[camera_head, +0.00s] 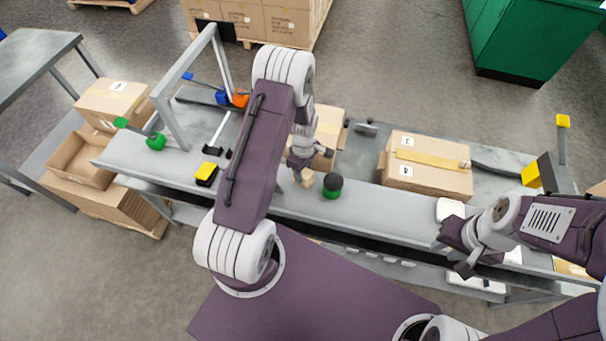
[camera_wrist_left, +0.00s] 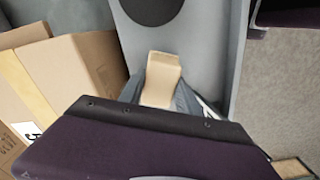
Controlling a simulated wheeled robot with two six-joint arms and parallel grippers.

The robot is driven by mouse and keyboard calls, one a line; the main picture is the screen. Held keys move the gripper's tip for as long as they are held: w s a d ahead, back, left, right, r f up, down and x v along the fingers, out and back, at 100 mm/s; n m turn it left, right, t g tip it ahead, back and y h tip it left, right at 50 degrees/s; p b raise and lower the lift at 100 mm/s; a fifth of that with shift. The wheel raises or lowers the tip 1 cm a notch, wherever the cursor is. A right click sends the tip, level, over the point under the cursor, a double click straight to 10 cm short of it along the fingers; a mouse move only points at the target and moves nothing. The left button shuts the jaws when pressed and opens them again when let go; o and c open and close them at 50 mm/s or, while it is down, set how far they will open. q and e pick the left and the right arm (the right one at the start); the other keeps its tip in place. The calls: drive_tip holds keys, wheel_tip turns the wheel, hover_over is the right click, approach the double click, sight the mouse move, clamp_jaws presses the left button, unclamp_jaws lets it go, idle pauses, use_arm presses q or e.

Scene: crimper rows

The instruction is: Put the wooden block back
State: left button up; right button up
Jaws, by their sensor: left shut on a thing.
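The wooden block (camera_head: 307,179) is a small light-tan piece low over the grey bench top, in the middle of the head view. My left gripper (camera_head: 298,175) is shut on it. In the left wrist view the block (camera_wrist_left: 161,78) sticks out between the fingers of the left gripper (camera_wrist_left: 160,98). I cannot tell whether the block touches the bench. My right gripper (camera_head: 456,252) is at the right by the bench's front edge, fingers apart and empty.
A black-and-green round object (camera_head: 332,186) stands just right of the block. A taped carton (camera_head: 428,165) lies further right, and another carton (camera_head: 326,138) is behind the left gripper. A yellow-and-black item (camera_head: 207,173) and a grey frame (camera_head: 168,112) are to the left.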

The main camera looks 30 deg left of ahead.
sight(304, 172)
use_arm(q)
drive_tip(key=shift+f, duration=1)
drive_tip(key=o, duration=1.2)
drive_tip(key=shift+f, duration=0.1)
wheel_tip(304, 172, up, 12)
drive_tip(key=shift+r, duration=0.2)
drive_tip(key=s+d+r+m, duration=0.3)
drive_tip(key=s+m, duration=0.3)
drive_tip(key=m, duration=0.2)
drive_tip(key=s+d+r+m+t, duration=0.1)
drive_tip(key=s+d+r+m, duration=0.3)
drive_tip(key=m, duration=0.4)
drive_tip(key=shift+s+d+r, duration=0.25)
drive_tip(key=shift+s+r, duration=0.4)
drive_tip(key=shift+s, duration=0.6)
